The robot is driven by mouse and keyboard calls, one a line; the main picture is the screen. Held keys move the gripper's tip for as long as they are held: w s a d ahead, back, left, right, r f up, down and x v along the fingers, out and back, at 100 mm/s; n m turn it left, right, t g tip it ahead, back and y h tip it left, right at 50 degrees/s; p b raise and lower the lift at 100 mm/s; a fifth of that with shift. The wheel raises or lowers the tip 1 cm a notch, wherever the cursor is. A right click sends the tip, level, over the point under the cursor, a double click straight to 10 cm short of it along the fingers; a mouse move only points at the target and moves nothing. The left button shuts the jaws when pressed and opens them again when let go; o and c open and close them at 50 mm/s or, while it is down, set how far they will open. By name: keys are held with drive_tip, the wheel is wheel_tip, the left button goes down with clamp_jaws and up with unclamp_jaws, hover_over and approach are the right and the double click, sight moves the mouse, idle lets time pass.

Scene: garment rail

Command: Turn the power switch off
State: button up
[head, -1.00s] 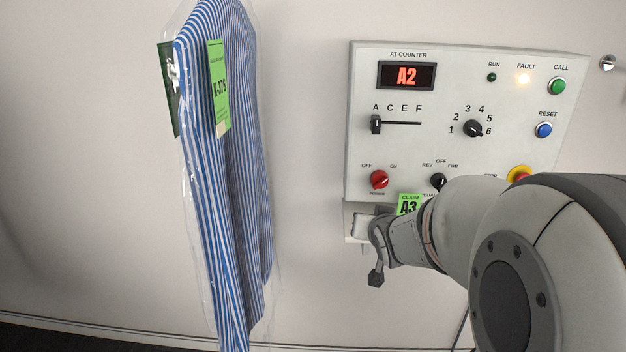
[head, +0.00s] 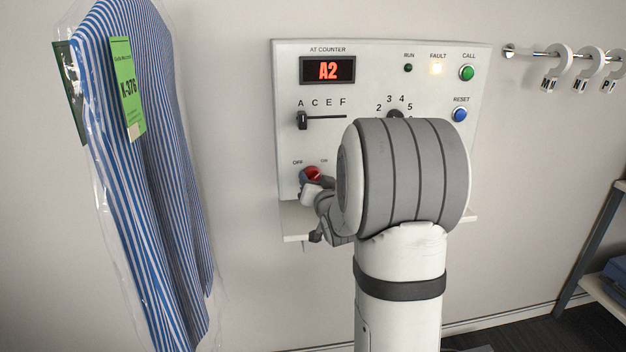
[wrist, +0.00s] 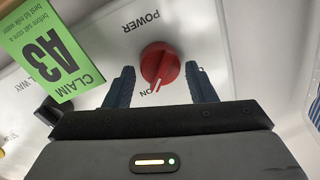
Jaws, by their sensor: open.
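The red power switch (head: 313,173) is a round knob at the lower left of the control panel, with OFF marked at its left and ON at its right. In the wrist view the red knob (wrist: 160,64) has a white pointer line directed at the ON mark. My gripper (wrist: 158,72) is open, with one dark finger on each side of the knob and gaps visible between. In the head view my gripper (head: 314,184) is at the knob and partly covers it.
The panel (head: 290,70) shows A2, with the fault lamp (head: 437,69) lit. My arm hides its lower right. A green claim tag (wrist: 45,52) hangs close beside my gripper. A bagged striped shirt (head: 165,150) hangs left; a rail with hooks (head: 540,55) is at right.

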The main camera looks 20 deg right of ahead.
drive_tip(key=shift+w, duration=0.4)
drive_tip(key=shift+c, duration=0.3)
drive_tip(key=c, duration=0.6)
